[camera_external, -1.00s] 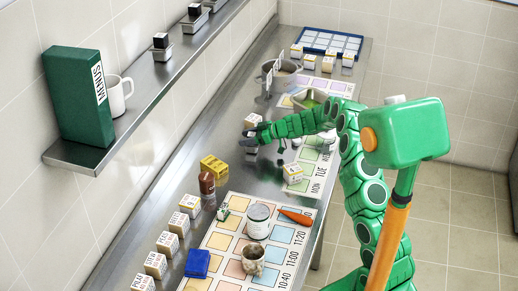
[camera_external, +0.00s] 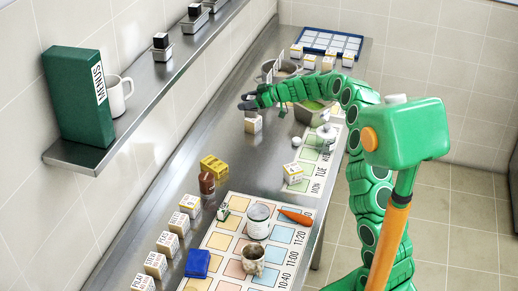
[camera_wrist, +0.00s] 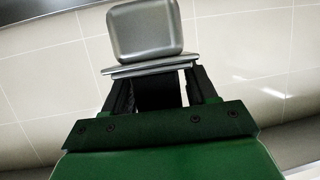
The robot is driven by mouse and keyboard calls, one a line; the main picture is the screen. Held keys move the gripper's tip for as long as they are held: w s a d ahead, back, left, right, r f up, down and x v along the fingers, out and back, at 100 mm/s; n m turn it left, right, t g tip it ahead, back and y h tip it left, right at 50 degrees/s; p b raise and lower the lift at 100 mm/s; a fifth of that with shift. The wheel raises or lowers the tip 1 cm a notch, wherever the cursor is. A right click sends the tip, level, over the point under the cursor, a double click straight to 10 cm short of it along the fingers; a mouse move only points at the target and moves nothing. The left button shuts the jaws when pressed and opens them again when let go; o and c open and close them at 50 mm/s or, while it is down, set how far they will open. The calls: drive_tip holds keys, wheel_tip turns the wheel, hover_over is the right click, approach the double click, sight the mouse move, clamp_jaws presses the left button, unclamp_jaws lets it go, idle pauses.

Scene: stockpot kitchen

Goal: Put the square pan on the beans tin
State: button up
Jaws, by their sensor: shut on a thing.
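My gripper (camera_external: 247,103) is high over the back half of the steel counter, pointing left toward the wall. In the wrist view my gripper (camera_wrist: 152,75) is shut on a grey metal square pan (camera_wrist: 145,30) with rounded corners, which sticks out beyond the fingertips. In the outside view the pan is too small to make out clearly at the fingers. A white round tin (camera_external: 257,220), probably the beans tin, stands upright on the coloured chart at the front, well away from my gripper. Its label cannot be read.
A small carton (camera_external: 253,123) stands below my gripper. A pan with green contents (camera_external: 317,110) and a grey pot (camera_external: 286,70) are behind. The wall shelf (camera_external: 150,95) overhangs left.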

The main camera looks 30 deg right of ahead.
drive_tip(key=shift+s+r, duration=0.1)
drive_tip(key=shift+r, duration=0.2)
drive_tip(key=shift+s+a+r, duration=0.15)
drive_tip(key=shift+s, duration=0.1)
drive_tip(key=s+a+r+n+g+y, duration=0.1)
drive_tip(key=s+a+r+n+g, duration=0.15)
drive_tip(key=s, duration=0.45)
drive_tip(key=s+a+r+n+g+y, duration=0.1)
drive_tip(key=s+a+r, duration=0.2)
drive_tip(key=s, duration=0.4)
drive_tip(key=s+a+n+g, duration=0.2)
drive_tip(key=s+a, duration=0.1)
drive_tip(key=s, duration=1.7)
drive_tip(key=s+a+n+g, duration=0.2)
drive_tip(key=s+a+g, duration=0.1)
drive_tip(key=s, duration=1.7)
drive_tip(key=shift+a+r+y, duration=0.15)
drive_tip(key=shift+a+y, duration=0.25)
drive_tip(key=shift+w+a+f, duration=0.15)
drive_tip(key=shift+w+f, duration=0.05)
drive_tip(key=shift+w, duration=0.1)
